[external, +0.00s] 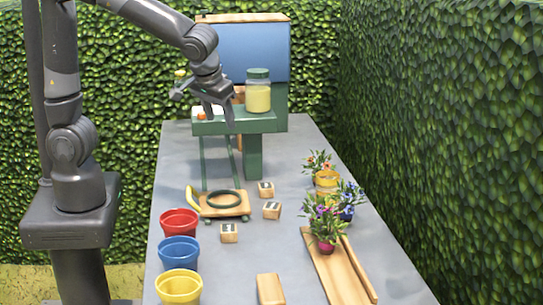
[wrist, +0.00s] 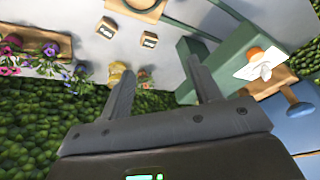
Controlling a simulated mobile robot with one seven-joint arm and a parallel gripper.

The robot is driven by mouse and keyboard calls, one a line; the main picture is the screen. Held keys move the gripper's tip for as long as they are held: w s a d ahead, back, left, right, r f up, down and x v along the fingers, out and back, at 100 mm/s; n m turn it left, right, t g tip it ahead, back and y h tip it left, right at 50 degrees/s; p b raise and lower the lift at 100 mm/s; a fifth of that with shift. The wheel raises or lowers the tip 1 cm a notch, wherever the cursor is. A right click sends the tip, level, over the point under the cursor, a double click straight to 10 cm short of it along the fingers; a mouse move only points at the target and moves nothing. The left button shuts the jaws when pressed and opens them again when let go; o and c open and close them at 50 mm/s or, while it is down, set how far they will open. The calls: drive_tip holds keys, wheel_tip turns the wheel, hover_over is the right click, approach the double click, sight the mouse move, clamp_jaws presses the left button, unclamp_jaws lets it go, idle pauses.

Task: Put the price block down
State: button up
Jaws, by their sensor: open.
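Small wooden blocks with dark markings lie on the grey table: one near the middle (external: 265,189), one just in front of it (external: 272,210) and one further front left (external: 229,232). I cannot read the markings or tell which is the price block. Two marked blocks show in the wrist view, a left one (wrist: 106,28) and a right one (wrist: 149,39). My gripper (external: 219,116) is open, fingers pointing down, beside the green stand's shelf (external: 240,126). Its spread fingers (wrist: 158,68) hold nothing in the wrist view.
A lidded jar (external: 258,95) and a white card with an orange item (wrist: 262,62) are on the shelf. A wooden cart (external: 225,210) sits below green rails. Red (external: 179,222), blue (external: 179,252) and yellow (external: 179,287) pots line the left edge; flowers (external: 325,220) stand right.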

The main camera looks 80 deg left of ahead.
drive_tip(key=s+a+r+m+t+h, duration=0.1)
drive_tip(key=s+a+r+m, duration=0.1)
drive_tip(key=s, duration=0.5)
drive_tip(key=s+a+r+m+t+h, duration=0.2)
drive_tip(key=s+a+r+m, duration=0.1)
drive_tip(key=s+m, duration=0.3)
drive_tip(key=s, duration=0.2)
drive_tip(key=shift+s+a+r+h, duration=0.25)
drive_tip(key=shift+s+a+h, duration=0.05)
drive_tip(key=shift+a, duration=0.1)
drive_tip(key=shift+o, duration=0.5)
